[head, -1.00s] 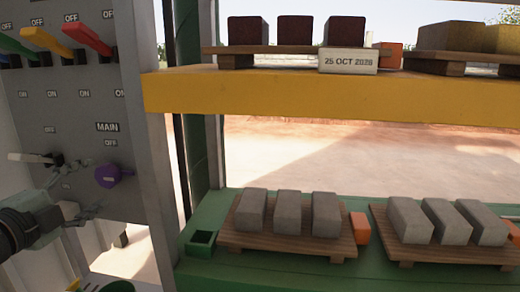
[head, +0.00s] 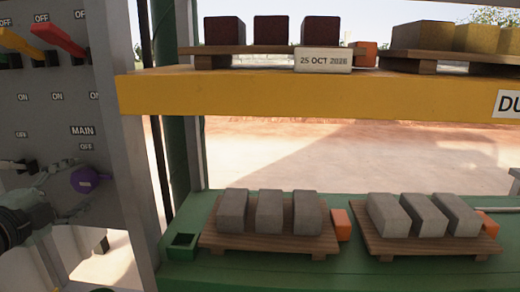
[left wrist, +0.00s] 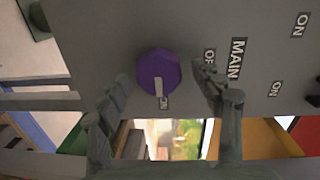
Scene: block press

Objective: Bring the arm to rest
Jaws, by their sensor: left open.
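A purple rotary knob (head: 90,180) sits on the grey switch panel under the MAIN label. In the left wrist view the knob (left wrist: 158,66) shows a pale mark pointing toward a small label that appears to read ON. My left gripper (head: 62,182) is at the lower left of the head view, in front of the panel and just left of the knob. In the left wrist view its fingers (left wrist: 165,85) are spread apart with the knob between and beyond them. Nothing is held. My right gripper is not in view.
Red (head: 58,38) and yellow (head: 20,43) levers stick out of the upper panel. A yellow beam (head: 300,95) crosses above a green bench (head: 345,270). Pallets (head: 270,240) of grey blocks stand on the bench, and pallets of dark and yellowish blocks stand above.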

